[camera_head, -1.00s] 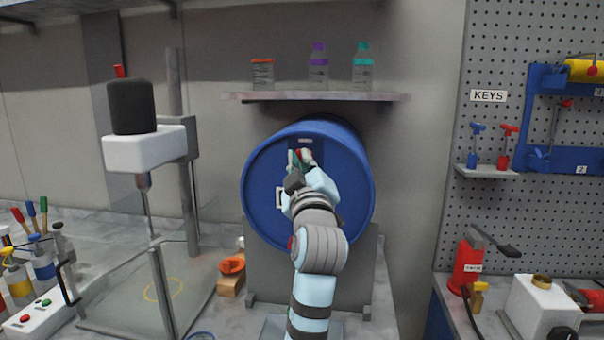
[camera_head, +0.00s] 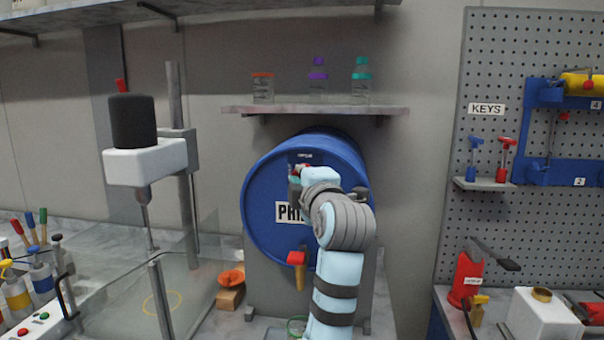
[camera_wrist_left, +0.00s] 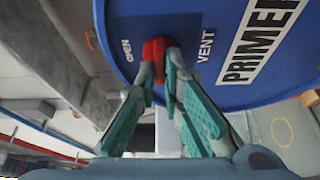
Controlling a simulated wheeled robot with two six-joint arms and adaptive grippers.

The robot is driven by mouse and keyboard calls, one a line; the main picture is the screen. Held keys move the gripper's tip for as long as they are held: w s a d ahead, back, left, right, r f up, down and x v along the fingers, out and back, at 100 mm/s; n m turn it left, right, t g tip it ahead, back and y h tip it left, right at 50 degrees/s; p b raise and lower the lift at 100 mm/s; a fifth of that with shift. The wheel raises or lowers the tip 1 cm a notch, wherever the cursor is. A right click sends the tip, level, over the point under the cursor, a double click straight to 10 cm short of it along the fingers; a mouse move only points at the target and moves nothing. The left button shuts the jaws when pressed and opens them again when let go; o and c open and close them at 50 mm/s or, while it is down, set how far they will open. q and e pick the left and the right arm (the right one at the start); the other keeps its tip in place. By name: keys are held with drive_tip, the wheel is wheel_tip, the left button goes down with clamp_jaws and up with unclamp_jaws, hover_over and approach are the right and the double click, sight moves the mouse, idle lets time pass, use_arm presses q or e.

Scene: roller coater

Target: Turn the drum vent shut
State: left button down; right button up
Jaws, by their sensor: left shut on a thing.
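The blue drum (camera_head: 262,190) lies on its side on a grey stand, its round end facing me, with a label reading PRIMER in the left wrist view (camera_wrist_left: 262,40). The red vent knob (camera_wrist_left: 155,48) sits on the drum's end between the words OPEN and VENT. My left gripper (camera_wrist_left: 160,75) is shut on the vent knob, with its green-padded fingers on either side. In the head view my left gripper (camera_head: 297,172) is at the upper part of the drum's end, and my arm hides part of the label. My right gripper is not in view.
A red-handled tap (camera_head: 297,260) hangs low on the drum's end. A shelf (camera_head: 315,107) with several bottles is above the drum. A stirrer stand (camera_head: 145,160) is to the left, and a pegboard (camera_head: 540,120) with keys is to the right.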

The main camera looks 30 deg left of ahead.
use_arm(q)
drive_tip(key=shift+n, duration=0.4)
drive_tip(key=c, duration=1.7)
unclamp_jaws()
